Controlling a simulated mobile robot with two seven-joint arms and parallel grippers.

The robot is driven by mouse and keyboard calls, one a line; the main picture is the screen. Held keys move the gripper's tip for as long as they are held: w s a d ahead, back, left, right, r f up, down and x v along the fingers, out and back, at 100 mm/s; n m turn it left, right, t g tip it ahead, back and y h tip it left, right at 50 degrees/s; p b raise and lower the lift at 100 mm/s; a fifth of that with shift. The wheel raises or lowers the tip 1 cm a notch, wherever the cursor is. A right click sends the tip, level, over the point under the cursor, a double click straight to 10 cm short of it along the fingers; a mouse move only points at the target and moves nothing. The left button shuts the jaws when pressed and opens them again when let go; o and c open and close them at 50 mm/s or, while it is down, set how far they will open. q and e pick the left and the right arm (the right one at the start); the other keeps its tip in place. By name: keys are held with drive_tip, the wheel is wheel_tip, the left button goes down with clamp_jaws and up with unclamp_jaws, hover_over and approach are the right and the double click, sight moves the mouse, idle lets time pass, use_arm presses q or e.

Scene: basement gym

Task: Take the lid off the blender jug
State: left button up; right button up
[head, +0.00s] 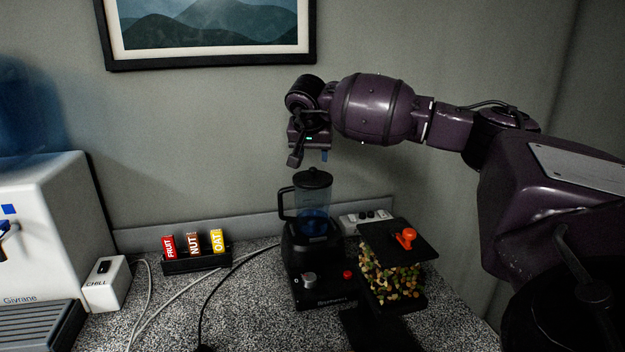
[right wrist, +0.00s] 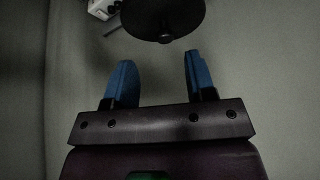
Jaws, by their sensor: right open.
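The blender jug (head: 312,209) is clear with a dark handle on its left and stands upright on the black blender base (head: 318,268). Its black lid (head: 313,178) sits on top of the jug. The lid also shows as a dark round disc with a small knob at the top of the right wrist view (right wrist: 163,14). My right gripper (head: 309,160) is above the lid, apart from it. Its blue fingers (right wrist: 155,78) are spread with nothing between them. My left gripper is in neither view.
A black-topped container of mixed pieces (head: 392,280) with an orange knob stands close right of the blender. A rack of bars (head: 197,262) and a white CHILL box (head: 106,283) are to the left. A white power strip (head: 364,220) is behind. Cables cross the speckled counter.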

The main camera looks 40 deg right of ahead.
sight(313, 168)
drive_tip(key=x, duration=0.5)
drive_tip(key=shift+w, duration=0.35)
drive_tip(key=shift+w+d+f, duration=0.15)
drive_tip(key=shift+d+f, duration=0.1)
drive_tip(key=shift+f, duration=0.2)
clamp_jaws()
drive_tip(key=shift+r, duration=0.1)
